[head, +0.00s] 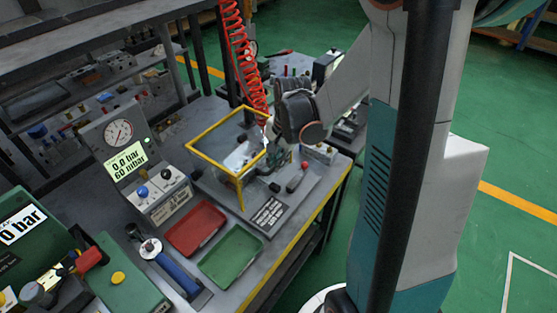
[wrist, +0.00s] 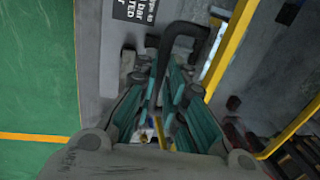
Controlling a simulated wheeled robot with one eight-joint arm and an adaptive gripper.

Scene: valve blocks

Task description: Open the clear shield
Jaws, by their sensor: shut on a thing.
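The clear shield (head: 210,130) is a see-through box with yellow edges on the workbench, and it appears closed. Its yellow edge also crosses the wrist view (wrist: 231,47). A black bent handle (wrist: 182,32) stands beside that edge. My gripper (wrist: 165,90) has its teal fingers on both sides of the handle and is shut on it. In the head view my gripper (head: 267,166) is at the shield's right side, and my wrist partly hides the contact there.
A red tray (head: 195,228) and a green tray (head: 230,255) lie in front of the shield. A gauge panel (head: 118,133) stands to its left. A red coiled hose (head: 240,50) hangs behind. Green floor is open to the right.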

